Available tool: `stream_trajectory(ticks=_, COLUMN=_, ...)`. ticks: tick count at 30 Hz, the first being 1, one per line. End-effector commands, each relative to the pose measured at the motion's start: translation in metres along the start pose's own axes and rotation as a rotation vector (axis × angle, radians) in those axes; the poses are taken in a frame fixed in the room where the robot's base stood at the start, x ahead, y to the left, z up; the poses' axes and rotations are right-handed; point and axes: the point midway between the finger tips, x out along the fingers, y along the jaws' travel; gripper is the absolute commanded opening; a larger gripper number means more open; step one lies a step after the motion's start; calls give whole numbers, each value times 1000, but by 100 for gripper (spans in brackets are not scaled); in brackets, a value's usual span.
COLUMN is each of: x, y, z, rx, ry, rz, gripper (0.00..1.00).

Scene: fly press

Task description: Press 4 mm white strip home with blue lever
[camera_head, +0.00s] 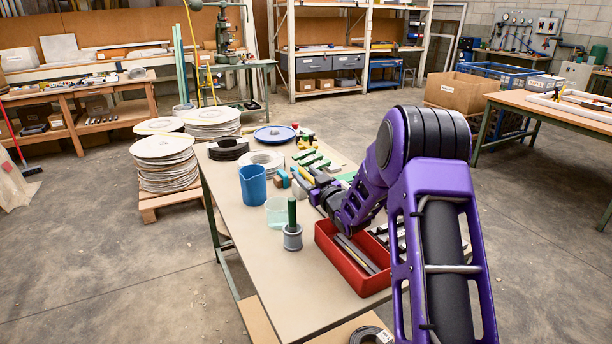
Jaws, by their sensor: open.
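My gripper (317,190) is small and partly hidden at the end of my purple arm, low over the middle of the long table (245,225). Its fingers point away to the upper left, open, among small blocks and bars. A row of green and white pieces (308,158) lies just beyond it. I cannot single out the 4 mm white strip. I cannot make out a blue lever or the press it belongs to; my arm covers part of the table. A red tray (326,247) holding grey strips stands on the near side of my gripper.
A blue cup (253,183), a clear beaker (278,212) and a green-handled tool in a grey pot (292,237) stand left of my gripper. A blue dish (273,134) and coils (262,161) lie farther back. The table's left front surface is bare.

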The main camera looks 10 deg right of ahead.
Motion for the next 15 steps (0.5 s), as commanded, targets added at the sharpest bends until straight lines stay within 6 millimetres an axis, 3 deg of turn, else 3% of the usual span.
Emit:
stream_trajectory(ticks=9, x=2, y=0, z=0, rx=0, ry=0, rz=0, gripper=49)
stream_trajectory(ticks=15, x=2, y=-1, z=0, rx=0, ry=0, rz=-1, gripper=13)
